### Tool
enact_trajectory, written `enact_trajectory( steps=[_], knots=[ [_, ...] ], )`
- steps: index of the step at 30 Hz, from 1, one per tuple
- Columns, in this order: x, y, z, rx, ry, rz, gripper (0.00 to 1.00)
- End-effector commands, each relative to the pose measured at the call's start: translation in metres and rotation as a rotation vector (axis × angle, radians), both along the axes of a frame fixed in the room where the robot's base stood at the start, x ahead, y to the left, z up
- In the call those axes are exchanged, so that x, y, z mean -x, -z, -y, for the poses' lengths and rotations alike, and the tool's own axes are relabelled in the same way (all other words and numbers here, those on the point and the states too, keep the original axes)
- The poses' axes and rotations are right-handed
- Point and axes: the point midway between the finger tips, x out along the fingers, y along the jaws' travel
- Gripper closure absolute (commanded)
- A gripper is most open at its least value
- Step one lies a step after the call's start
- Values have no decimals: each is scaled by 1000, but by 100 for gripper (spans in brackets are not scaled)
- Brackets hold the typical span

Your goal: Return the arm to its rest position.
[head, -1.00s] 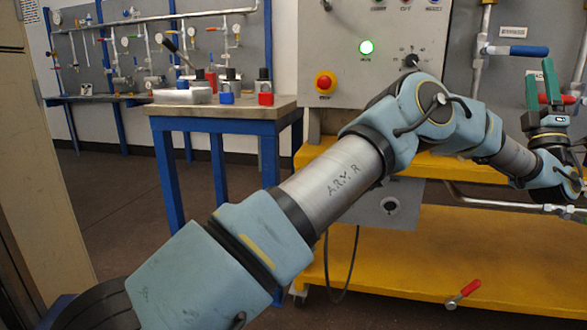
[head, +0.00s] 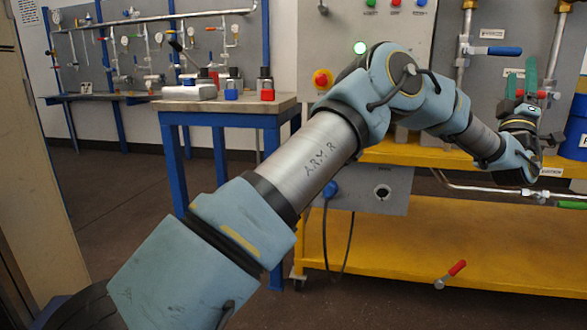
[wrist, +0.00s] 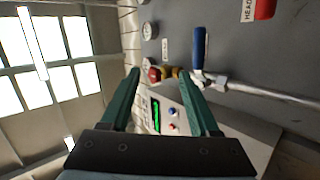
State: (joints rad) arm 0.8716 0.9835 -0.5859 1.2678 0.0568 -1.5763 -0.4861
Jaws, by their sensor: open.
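My gripper (head: 521,84) is at the right of the head view, at the end of my blue and grey arm, with its green fingers pointing up. The fingers are apart and nothing is seen between them. In the head view it overlaps the grey panel with pipes behind it. In the wrist view my gripper (wrist: 160,92) shows two green fingers spread wide with an empty gap.
A grey control box (head: 447,30) and a yellow cart (head: 420,240) stand behind my arm. A blue-handled valve (head: 503,51) is close left of my fingers. A blue-legged bench (head: 225,115) stands left. A red-handled lever (head: 452,275) is low on the cart. Floor at left is clear.

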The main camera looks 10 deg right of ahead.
Motion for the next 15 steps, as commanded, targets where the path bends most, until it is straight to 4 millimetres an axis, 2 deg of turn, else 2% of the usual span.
enact_trajectory(
  steps=[4,8,11,14,15],
  knots=[
    [-25,6,-5,-174,-12,12,38],
    [-54,24,-17,-379,-34,13,38],
    [-85,48,-42,-587,-65,-3,38],
    [-120,85,-87,-835,-108,-45,38],
    [-132,101,-109,-928,-123,-69,38]
  ],
)
